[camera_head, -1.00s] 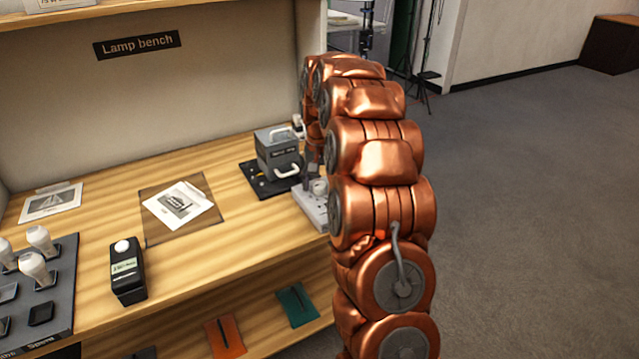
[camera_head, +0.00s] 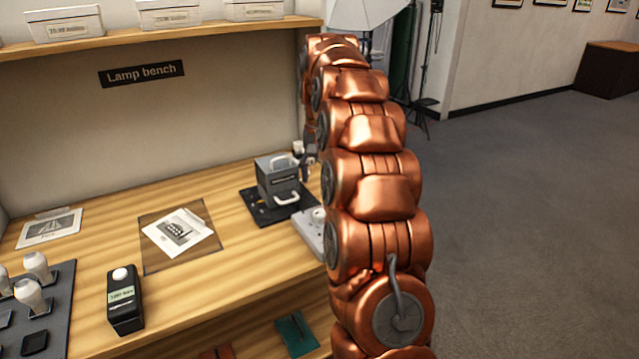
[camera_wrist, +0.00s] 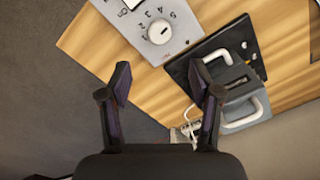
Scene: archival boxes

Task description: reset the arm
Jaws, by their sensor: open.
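My copper-coloured arm (camera_head: 372,190) rises at the right side of the bench in the head view and bends over towards the bench's right end. My gripper (camera_wrist: 164,80) shows in the wrist view with its two dark fingers spread apart and nothing between them. Grey floor and the bench edge lie behind the fingers. In the head view the gripper is mostly hidden behind my arm, near the grey box with handles (camera_head: 277,178). That box stands on a black base (camera_head: 256,208) and also shows right of the fingers in the wrist view (camera_wrist: 238,92).
A grey dial unit (camera_wrist: 150,28) sits beside the black base on the wooden bench (camera_head: 215,265). A black device (camera_head: 124,300), printed sheets (camera_head: 178,232) and a lamp tray (camera_head: 62,300) stand further left. A shelf with white boxes (camera_head: 168,15) overhangs. Open floor (camera_head: 530,220) lies right.

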